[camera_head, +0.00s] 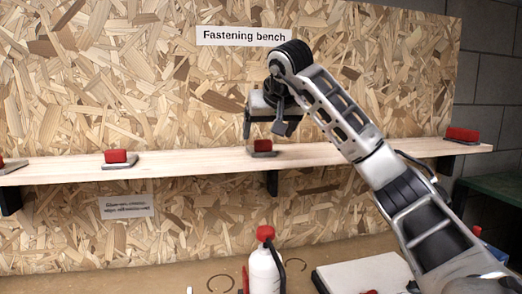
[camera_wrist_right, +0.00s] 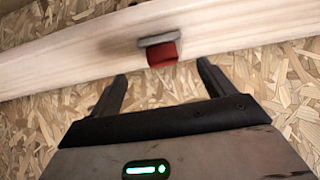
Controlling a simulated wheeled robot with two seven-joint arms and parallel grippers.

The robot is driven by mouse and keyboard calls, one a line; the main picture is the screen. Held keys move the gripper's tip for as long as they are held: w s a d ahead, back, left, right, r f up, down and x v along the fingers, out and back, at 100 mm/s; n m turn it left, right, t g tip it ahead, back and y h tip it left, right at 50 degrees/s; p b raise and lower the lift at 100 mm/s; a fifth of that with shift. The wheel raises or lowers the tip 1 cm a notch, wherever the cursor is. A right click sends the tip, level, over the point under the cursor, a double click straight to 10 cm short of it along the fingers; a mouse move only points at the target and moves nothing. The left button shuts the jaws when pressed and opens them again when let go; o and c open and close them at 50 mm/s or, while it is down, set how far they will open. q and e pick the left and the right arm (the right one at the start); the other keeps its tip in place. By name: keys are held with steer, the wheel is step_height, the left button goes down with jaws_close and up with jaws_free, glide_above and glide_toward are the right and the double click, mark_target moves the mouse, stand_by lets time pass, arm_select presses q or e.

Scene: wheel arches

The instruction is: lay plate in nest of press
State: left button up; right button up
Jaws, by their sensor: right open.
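A grey plate with a red block on it (camera_head: 263,148) lies on the wooden shelf, just below my right gripper (camera_head: 266,128). In the right wrist view the red block (camera_wrist_right: 163,54) and its grey plate (camera_wrist_right: 157,41) show beyond and between the open fingertips (camera_wrist_right: 162,75), apart from them. My right gripper is open and empty. My left gripper is out of view.
The pale wooden shelf (camera_head: 200,160) runs along a chipboard wall on black brackets. Below, a brown bench (camera_head: 150,280) holds a white bottle with a red cap (camera_head: 264,265) and a pale slab (camera_head: 365,274) partly behind my right arm. A green surface (camera_head: 498,187) stands at right.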

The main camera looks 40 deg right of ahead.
mark_target(264, 140)
steer(key=x, duration=0.5)
steer(key=shift+w+a+f+p, duration=0.1)
steer(key=shift+w+a+p, duration=0.1)
steer(key=shift+p, duration=0.15)
steer(key=shift+s, duration=0.1)
steer(key=shift+c, duration=0.3)
steer(key=c, duration=1.2)
